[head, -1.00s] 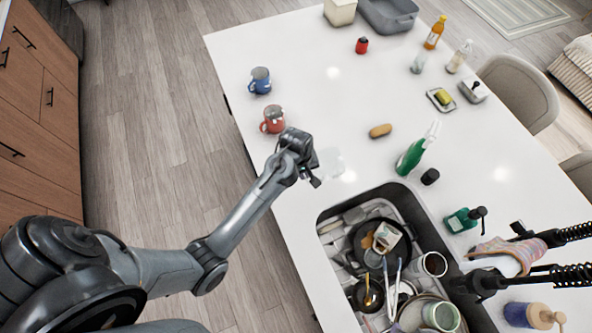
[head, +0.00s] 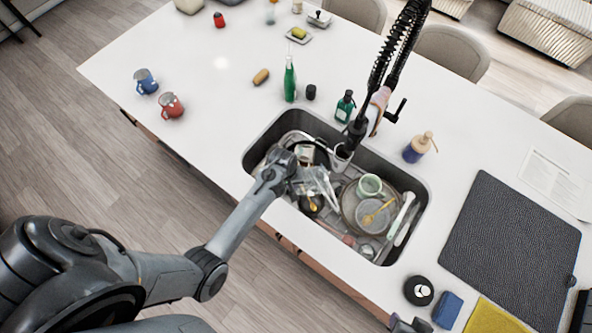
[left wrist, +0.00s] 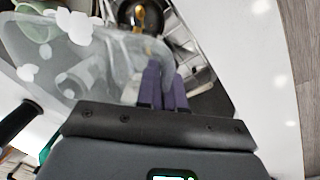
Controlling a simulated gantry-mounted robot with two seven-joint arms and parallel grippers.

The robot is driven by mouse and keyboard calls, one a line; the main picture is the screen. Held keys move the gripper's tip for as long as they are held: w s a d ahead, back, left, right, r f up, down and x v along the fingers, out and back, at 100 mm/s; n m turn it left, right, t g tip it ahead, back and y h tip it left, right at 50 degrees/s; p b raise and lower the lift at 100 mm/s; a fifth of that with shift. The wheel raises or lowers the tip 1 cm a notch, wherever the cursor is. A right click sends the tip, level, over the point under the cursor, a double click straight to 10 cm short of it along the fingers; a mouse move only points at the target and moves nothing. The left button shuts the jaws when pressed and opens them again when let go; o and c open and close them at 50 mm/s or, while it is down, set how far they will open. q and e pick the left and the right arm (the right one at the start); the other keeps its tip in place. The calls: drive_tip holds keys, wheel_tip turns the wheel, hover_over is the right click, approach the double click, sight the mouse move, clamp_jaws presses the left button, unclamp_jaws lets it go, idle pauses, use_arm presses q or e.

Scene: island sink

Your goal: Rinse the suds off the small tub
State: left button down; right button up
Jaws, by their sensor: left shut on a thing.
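My left gripper (head: 290,172) is over the left part of the sink. It is shut on the small tub (head: 318,183), which is clear and hard to make out in the head view. In the left wrist view the see-through tub (left wrist: 110,60) spreads to the left of the purple fingers (left wrist: 162,90), with white suds patches (left wrist: 75,26) on it. The sink (head: 405,180) is below. The black spring faucet (head: 385,65) hangs over its back edge, with its head right of the tub; I see no water running.
The sink holds a pan, a green-rimmed cup (head: 369,185), plates and utensils. Two mugs (head: 171,105) are left. A dark mat (head: 510,245) lies right.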

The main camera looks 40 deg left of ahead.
sight(307, 172)
use_arm(q)
drive_tip(key=shift+s+d+r+p, duration=0.35)
drive_tip(key=shift+d+r+p, duration=0.1)
drive_tip(key=shift+d, duration=0.15)
drive_tip(key=shift+s+d+r, duration=0.1)
drive_tip(key=shift+w+a+r, duration=0.1)
drive_tip(key=shift+w+a, duration=0.25)
drive_tip(key=shift+w+d+f, duration=0.1)
drive_tip(key=shift+w+f, duration=0.1)
drive_tip(key=shift+w, duration=0.6)
drive_tip(key=w, duration=0.1)
drive_tip(key=w+f+b, duration=0.1)
drive_tip(key=w, duration=0.1)
drive_tip(key=w+b, duration=0.1)
drive_tip(key=b, duration=0.1)
drive_tip(key=w+b, duration=0.1)
drive_tip(key=w, duration=0.1)
drive_tip(key=shift+d+f+b, duration=0.15)
drive_tip(key=shift+f+b, duration=0.2)
drive_tip(key=shift+b, duration=0.05)
drive_tip(key=shift+w+f+b, duration=0.2)
drive_tip(key=shift+w+b, duration=0.75)
drive_tip(key=shift+b, duration=0.3)
drive_tip(key=w+b, duration=0.2)
drive_tip(key=w, duration=0.2)
drive_tip(key=shift+d+f+b, duration=0.1)
drive_tip(key=shift+f+b, duration=0.05)
drive_tip(key=shift+b, duration=0.15)
use_arm(e)
wheel_tip(307, 172, down, 8)
